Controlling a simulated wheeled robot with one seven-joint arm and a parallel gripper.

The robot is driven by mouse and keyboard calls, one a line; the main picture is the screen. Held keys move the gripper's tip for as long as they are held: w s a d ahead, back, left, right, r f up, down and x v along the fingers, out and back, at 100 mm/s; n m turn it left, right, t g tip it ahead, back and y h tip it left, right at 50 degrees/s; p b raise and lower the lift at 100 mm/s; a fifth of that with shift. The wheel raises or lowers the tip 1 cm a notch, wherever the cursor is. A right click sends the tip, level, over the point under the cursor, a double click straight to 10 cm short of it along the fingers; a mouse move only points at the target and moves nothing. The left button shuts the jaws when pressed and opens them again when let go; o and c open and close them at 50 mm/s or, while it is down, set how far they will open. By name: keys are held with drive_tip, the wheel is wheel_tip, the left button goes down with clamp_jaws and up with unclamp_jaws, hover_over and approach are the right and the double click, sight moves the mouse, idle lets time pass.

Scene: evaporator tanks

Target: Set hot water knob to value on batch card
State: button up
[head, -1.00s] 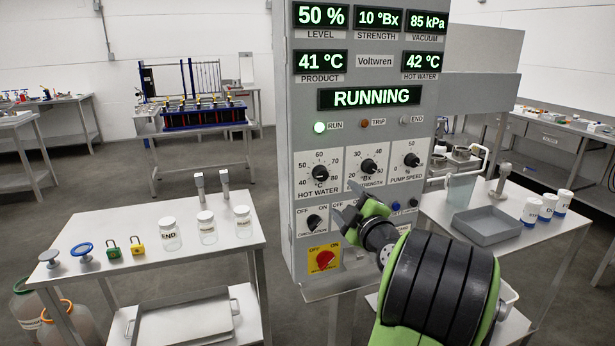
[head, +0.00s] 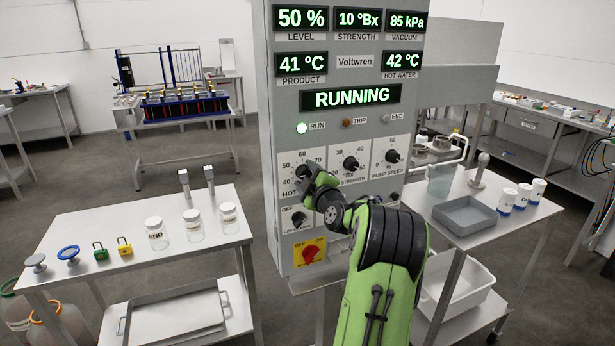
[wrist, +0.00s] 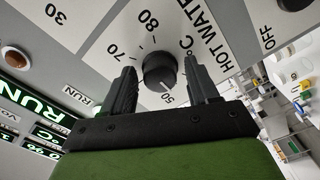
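The hot water knob (wrist: 159,68) is a round black dial on the grey control panel (head: 347,132). In the wrist view its white pointer mark is on the side of the printed 50. My gripper (wrist: 160,64) is open, with one finger on each side of the knob and narrow gaps showing. Whether the fingertips surround the knob or stop in front of it is hard to tell. In the head view my gripper (head: 311,178) covers much of the knob and its scale. The hot water display (head: 402,61) reads 42 °C. I cannot make out a batch card.
The strength knob (head: 350,163) and pump speed knob (head: 392,156) sit to the right. Below are a circulation switch (head: 299,218) and a red rotary switch (head: 309,254). A bench with jars (head: 193,225) stands left; a grey tray (head: 465,216) lies on the right cart.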

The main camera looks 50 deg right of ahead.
drive_tip(key=c, duration=0.8)
drive_tip(key=shift+m+b, duration=0.4)
drive_tip(key=shift+b, duration=0.1)
drive_tip(key=m+b, duration=0.3)
drive_tip(key=m, duration=1.9)
drive_tip(key=shift+a+m, duration=0.1)
drive_tip(key=shift+m, duration=0.3)
drive_tip(key=o, duration=1.1)
drive_tip(key=shift+c, duration=0.2)
